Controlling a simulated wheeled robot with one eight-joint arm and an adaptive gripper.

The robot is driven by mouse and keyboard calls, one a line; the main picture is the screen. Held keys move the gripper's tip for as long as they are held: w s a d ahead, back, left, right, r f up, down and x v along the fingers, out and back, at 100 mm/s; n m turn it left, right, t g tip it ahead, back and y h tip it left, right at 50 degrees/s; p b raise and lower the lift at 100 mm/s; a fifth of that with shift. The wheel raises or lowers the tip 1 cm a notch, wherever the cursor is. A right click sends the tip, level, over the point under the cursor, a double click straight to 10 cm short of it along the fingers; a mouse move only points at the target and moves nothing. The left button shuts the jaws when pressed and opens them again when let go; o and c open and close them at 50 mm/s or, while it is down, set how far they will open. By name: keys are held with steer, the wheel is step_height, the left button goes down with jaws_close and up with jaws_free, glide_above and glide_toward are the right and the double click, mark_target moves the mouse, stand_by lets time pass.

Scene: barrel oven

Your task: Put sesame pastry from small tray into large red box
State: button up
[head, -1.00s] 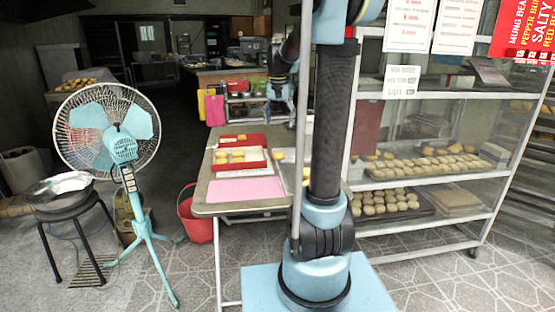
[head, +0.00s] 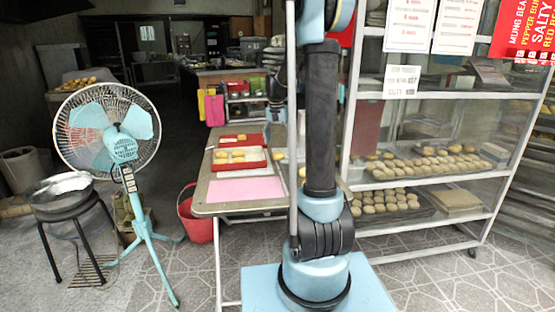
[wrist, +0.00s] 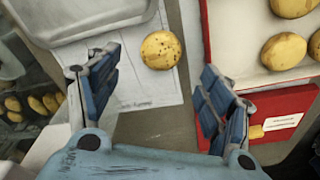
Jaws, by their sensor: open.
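A round golden sesame pastry (wrist: 161,50) with dark specks lies on a flat white paper-like surface (wrist: 145,92) in the wrist view. My gripper (wrist: 159,63) is open and empty, with one blue finger on each side of the pastry and apart from it. I cannot tell the height gap. A red box (wrist: 284,103) with a pale lining and several pastries is at the right of the wrist view. In the head view, a red box (head: 217,168) with pastries sits on the table, with another red container (head: 217,141) behind it. My gripper is hard to make out there.
A grey metal tray (wrist: 60,34) is at the upper left of the wrist view. A pink board (head: 245,189) lies at the table's (head: 203,208) near end. A glass-sided rack (head: 415,180) with pastries stands to the right, and a fan (head: 118,145) to the left.

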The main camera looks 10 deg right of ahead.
mark_target(278, 153)
steer(key=shift+w+d+f, duration=0.1)
steer(key=shift+w+f, duration=0.1)
steer(key=shift+f, duration=1.6)
steer(key=shift+w+f, duration=0.15)
steer(key=shift+f, duration=1.6)
steer(key=c, duration=1.2)
steer(key=shift+r, duration=0.1)
steer(key=shift+c, duration=0.2)
